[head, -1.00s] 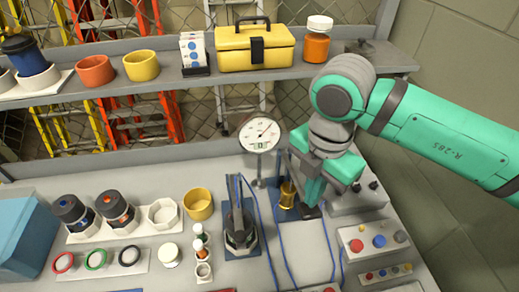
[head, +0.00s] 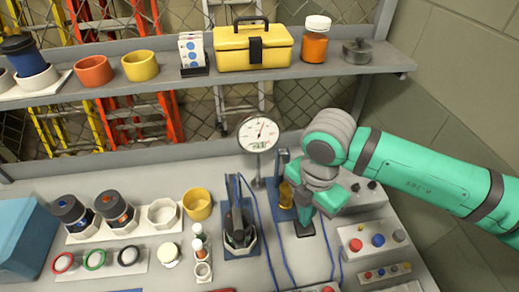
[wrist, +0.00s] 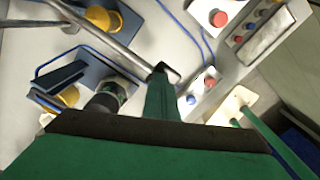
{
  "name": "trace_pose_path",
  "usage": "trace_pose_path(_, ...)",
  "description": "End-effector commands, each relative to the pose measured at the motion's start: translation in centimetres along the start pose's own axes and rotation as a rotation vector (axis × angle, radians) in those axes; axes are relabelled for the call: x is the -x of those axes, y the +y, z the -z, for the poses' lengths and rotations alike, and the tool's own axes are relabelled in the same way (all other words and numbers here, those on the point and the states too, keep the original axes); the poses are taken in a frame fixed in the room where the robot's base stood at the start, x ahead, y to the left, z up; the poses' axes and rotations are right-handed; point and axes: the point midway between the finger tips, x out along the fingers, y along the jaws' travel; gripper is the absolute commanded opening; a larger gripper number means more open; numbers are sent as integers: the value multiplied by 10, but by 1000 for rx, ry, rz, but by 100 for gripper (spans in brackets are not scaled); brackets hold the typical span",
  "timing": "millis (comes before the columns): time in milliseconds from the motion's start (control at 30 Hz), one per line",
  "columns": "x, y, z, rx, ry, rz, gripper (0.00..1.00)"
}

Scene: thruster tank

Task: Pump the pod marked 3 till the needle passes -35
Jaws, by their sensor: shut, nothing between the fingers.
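The round white gauge (head: 258,133) stands on a post at the back of the bench; its needle points up and slightly right, and its figures are too small to read. A pump with a brass-coloured cylinder (head: 286,194) stands on a blue base right of the gauge post. My gripper (head: 304,229) is shut and empty, pointing down just right of the cylinder; contact with the pump cannot be told. In the wrist view my gripper (wrist: 163,75) also shows. A dark pod (head: 238,226) sits in a blue stand left of the pump. No number 3 is legible.
Two capped dark pods, one blue-marked (head: 71,212) and one orange-marked (head: 114,208), stand on a white tray at left. A button box (head: 375,241) lies right of my gripper. Blue hoses cross the bench. The shelf (head: 150,85) overhangs the back.

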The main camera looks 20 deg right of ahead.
Motion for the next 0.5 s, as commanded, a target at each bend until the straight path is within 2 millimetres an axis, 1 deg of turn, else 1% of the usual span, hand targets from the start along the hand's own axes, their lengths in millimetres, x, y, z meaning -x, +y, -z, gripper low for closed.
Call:
trace_pose_path(33,-6,0,0,0,1,1,0)
trace_pose_path(333,-34,0,1,1,3,2,0)
trace_pose_path(433,-30,0,0,0,1,1,0)
trace_pose_path(500,-24,-1,0,0,1,1,0)
